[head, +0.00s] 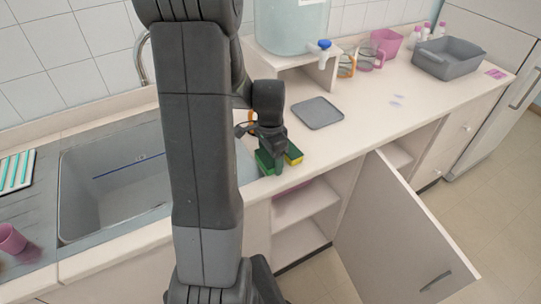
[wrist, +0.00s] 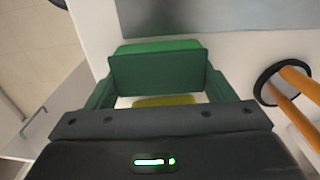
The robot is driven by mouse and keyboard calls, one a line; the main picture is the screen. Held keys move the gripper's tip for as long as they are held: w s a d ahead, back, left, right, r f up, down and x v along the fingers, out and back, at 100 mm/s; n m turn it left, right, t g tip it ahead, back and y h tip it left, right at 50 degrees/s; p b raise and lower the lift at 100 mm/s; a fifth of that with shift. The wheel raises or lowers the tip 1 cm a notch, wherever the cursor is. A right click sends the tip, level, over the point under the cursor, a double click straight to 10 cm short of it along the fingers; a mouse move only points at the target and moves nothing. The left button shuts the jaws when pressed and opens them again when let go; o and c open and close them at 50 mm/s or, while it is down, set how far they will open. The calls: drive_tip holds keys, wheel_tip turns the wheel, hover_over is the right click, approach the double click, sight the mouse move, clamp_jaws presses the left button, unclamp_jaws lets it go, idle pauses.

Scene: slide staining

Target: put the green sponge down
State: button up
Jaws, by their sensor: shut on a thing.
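My gripper (head: 272,155) is over the front edge of the counter, right of the sink, with its jaws shut on the green sponge (head: 264,161). In the wrist view the green sponge (wrist: 160,46) sits between the fingers at their far end. A yellow block with a green side (head: 294,153) shows just right of the jaws. In the wrist view a yellow surface (wrist: 165,100) shows behind the green sponge, between the fingers. I cannot tell whether it touches the held sponge. The underside of the sponge is hidden, so its contact with the counter is unclear.
A grey sink (head: 100,205) lies to the left. A grey flat tray (head: 317,113) lies behind and right, with bare counter around it. An orange-handled item (wrist: 290,90) stands close by toward the back. An open cabinet door (head: 395,235) sticks out below.

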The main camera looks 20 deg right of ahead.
drive_tip(key=shift+f, duration=0.2)
drive_tip(key=o, duration=1)
drive_tip(key=shift+c, duration=0.2)
drive_tip(key=shift+r, duration=0.1)
wheel_tip(320, 180, up, 12)
drive_tip(key=shift+r+b, duration=0.15)
drive_tip(key=shift+b, duration=0.2)
